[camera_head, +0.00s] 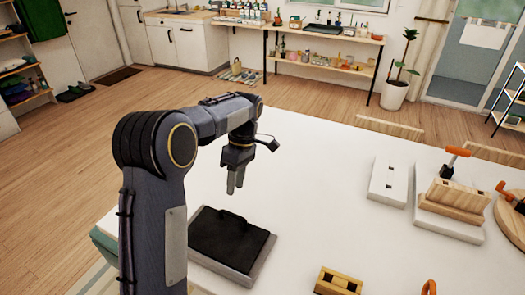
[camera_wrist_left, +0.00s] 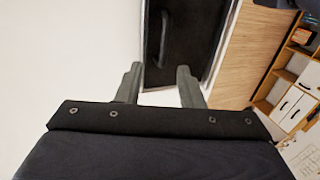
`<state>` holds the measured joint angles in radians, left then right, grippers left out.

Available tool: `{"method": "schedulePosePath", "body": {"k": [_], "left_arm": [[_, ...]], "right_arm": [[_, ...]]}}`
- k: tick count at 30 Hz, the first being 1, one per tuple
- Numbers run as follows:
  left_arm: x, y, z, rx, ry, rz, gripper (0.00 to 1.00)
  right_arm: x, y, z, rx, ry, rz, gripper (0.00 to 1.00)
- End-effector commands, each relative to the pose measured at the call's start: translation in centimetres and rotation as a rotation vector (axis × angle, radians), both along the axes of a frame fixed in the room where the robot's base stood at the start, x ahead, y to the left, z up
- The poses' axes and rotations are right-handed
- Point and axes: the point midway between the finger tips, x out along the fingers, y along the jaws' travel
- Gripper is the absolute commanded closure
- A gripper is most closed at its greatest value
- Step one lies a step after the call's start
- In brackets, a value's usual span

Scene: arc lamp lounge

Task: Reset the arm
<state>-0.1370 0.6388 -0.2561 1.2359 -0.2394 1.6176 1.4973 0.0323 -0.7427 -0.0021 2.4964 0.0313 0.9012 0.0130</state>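My left gripper (camera_head: 235,178) hangs pointing down above the white table (camera_head: 310,180), near its left side. In the left wrist view its two fingers (camera_wrist_left: 158,85) stand apart with nothing between them. A dark flat pad on a grey base (camera_head: 228,240) lies on the table below and close to the gripper, apart from it. Part of a dark, grey-rimmed panel also shows beyond the fingertips in the left wrist view (camera_wrist_left: 180,45). My right gripper is not in view.
A white block with holes (camera_head: 388,182) lies on the table's right side. A wooden block (camera_head: 456,196) on a white base and an orange-handled tool (camera_head: 456,152) are beside it. A small wooden block (camera_head: 338,282) sits at the front. The table's middle is clear.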

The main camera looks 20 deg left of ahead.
Motion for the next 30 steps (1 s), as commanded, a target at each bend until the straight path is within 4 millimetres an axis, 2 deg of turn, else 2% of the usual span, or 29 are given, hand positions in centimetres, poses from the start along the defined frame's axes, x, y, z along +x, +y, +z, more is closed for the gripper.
{"method": "schedulePosePath", "body": {"k": [5,8,11,15,19,24,27,30], "left_arm": [[-0.4,0.1,0.3,-0.016,-0.011,-0.013,0.66],[-1.7,0.4,1.5,-0.079,-0.056,-0.074,0.66],[-4.5,0.4,3.3,-0.184,-0.152,-0.200,0.66],[-9.6,-0.3,5.5,-0.317,-0.340,-0.446,0.66],[-14.5,-1.8,6.5,-0.374,-0.527,-0.689,0.66],[-20.3,-4.3,6.0,-0.344,-0.747,-1.004,0.66],[-22.7,-5.5,5.0,-0.294,-0.836,-1.153,0.66],[-24.3,-6.4,4.1,-0.246,-0.889,-1.258,0.66]], "right_arm": [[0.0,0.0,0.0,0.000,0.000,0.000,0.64],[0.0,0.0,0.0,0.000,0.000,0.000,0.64],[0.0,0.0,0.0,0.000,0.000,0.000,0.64],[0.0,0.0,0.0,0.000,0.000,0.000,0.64],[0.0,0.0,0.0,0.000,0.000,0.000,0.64],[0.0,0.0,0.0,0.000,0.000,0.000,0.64],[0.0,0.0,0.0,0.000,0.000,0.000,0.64],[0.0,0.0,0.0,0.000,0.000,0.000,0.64]]}}
